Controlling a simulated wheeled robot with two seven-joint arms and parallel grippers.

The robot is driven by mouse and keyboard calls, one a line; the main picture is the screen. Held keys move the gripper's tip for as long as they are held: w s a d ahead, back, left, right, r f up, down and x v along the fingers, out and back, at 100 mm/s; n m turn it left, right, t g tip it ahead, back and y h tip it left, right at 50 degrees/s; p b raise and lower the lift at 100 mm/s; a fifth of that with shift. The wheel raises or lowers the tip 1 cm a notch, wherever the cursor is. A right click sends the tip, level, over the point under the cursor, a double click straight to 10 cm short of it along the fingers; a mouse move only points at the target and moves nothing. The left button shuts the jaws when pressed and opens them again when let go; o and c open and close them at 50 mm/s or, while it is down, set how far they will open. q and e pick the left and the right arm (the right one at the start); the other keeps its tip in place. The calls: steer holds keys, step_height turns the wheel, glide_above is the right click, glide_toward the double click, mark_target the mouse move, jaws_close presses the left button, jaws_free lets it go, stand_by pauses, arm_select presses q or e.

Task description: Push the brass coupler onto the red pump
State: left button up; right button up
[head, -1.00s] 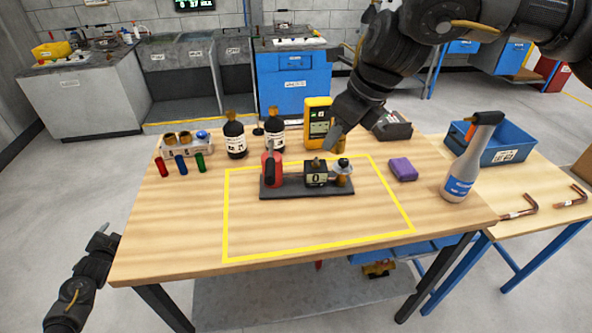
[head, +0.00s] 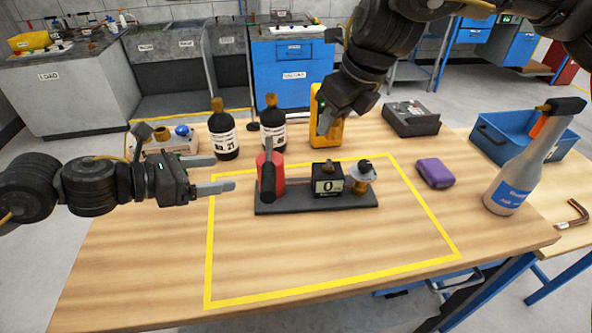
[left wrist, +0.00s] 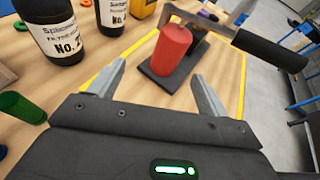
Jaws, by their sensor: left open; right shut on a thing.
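The red pump (head: 275,178) stands upright at the left end of a dark base plate (head: 300,207), with a black handle on its near side. It also shows in the left wrist view (left wrist: 172,50), just beyond my fingertips. My left gripper (head: 225,173) is open and empty, to the left of the pump and pointing at it; its fingers (left wrist: 159,72) do not touch it. My right gripper (head: 325,124) is shut, above and behind the pump, in front of a yellow meter. The brass coupler it appears to hold is hidden behind its fingers now.
A black gauge box (head: 327,180) reading 0 and a brass fitting (head: 361,187) sit on the same plate. Two dark bottles (head: 222,135) and the yellow meter (head: 333,135) stand behind. A purple block (head: 435,173) and a spray bottle (head: 512,180) are right. The front table is clear.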

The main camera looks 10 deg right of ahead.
mark_target(316, 173)
arm_select(q)
steer(key=shift+s+d+f+m+g, duration=0.15)
steer(key=shift+s+f+m+g, duration=0.15)
steer(key=shift+s+f+m, duration=0.3)
arm_select(e)
steer(key=shift+w+f, duration=0.1)
steer(key=shift+w, duration=0.05)
arm_select(q)
steer(key=shift+s+d, duration=0.1)
steer(key=shift+s, duration=0.2)
arm_select(e)
steer(key=shift+d, duration=0.15)
arm_select(q)
steer(key=shift+a, duration=0.25)
arm_select(e)
steer(key=shift+a, duration=0.3)
arm_select(q)
steer(key=x, duration=1.2)
steer(key=shift+f, duration=0.1)
arm_select(e)
steer(key=shift+d, duration=0.1)
